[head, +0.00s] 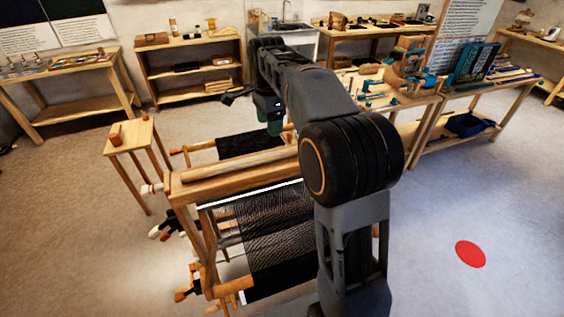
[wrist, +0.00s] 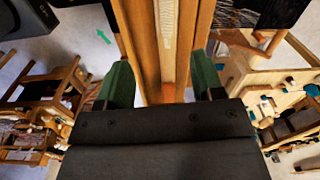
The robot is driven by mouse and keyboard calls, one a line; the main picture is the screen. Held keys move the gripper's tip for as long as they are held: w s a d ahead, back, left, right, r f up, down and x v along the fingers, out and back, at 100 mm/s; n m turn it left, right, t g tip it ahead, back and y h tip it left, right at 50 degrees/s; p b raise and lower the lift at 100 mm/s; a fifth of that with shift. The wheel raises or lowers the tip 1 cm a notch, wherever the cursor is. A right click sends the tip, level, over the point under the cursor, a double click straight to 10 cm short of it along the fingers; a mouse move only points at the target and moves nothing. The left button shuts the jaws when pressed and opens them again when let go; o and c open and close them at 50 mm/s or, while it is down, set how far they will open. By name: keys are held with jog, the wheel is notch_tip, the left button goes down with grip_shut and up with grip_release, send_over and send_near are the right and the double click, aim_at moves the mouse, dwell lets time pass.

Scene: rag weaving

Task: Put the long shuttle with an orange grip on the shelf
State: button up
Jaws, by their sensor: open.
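My gripper (head: 273,122) hangs above the far side of the wooden loom (head: 200,178). In the wrist view its two green fingers (wrist: 160,72) are apart. A long wooden piece with a pale, ridged middle strip (wrist: 168,30) runs between them in that view. I cannot tell how far below the fingers it lies, or whether it is part of the loom. I cannot pick out the long shuttle with an orange grip for certain. A wooden shelf unit (head: 183,46) stands against the back wall, with a box and small bottles on top.
Black threads (head: 270,230) stretch across the loom. A small wooden stool (head: 128,138) with orange-brown blocks stands left of it. Workbenches with tools line the back and right. My arm hides part of the loom. Floor by the red disc (head: 470,254) is clear.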

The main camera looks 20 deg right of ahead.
jog(key=s+f+n+t, duration=0.1)
jog(key=s+f+n, duration=0.2)
jog(key=s+n, duration=0.2)
jog(key=s+a+f+n+t, duration=0.1)
jog(key=s+f+n, duration=0.1)
jog(key=s+n, duration=0.4)
jog(key=s+f+n+t, duration=0.2)
jog(key=s+n, duration=0.3)
jog(key=s, duration=0.6)
jog(key=shift+s+a+f+n, duration=0.2)
jog(key=shift+f+n, duration=0.1)
jog(key=shift+f, duration=0.5)
